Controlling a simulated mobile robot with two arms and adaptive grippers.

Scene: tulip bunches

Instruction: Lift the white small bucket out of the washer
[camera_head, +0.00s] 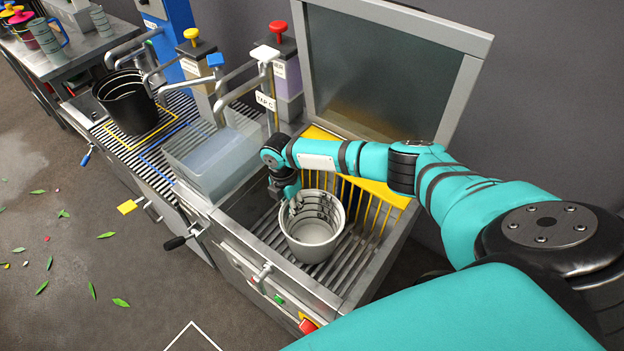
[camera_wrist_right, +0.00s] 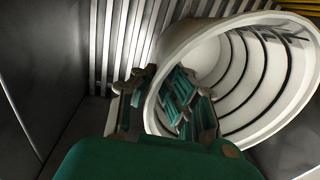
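The white small bucket (camera_head: 312,238) stands upright, its open top up, on the slatted floor of the washer (camera_head: 262,232). The washer's lid is raised. My right gripper (camera_head: 291,200) reaches down at the bucket's left rim. In the right wrist view the bucket (camera_wrist_right: 262,88) fills the right side. There my right gripper (camera_wrist_right: 157,82) has one finger outside the bucket and one inside. The fingertips come close together on its wall, so the gripper looks shut on the rim. The part of the wall between the tips is partly hidden. My left gripper is not in view.
The raised lid (camera_head: 380,75) stands behind my right arm. A translucent basin (camera_head: 212,160) is left of the washer. A black bucket (camera_head: 127,100) stands farther left under taps. Leaves lie scattered on the floor. The space above the white bucket's front is clear.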

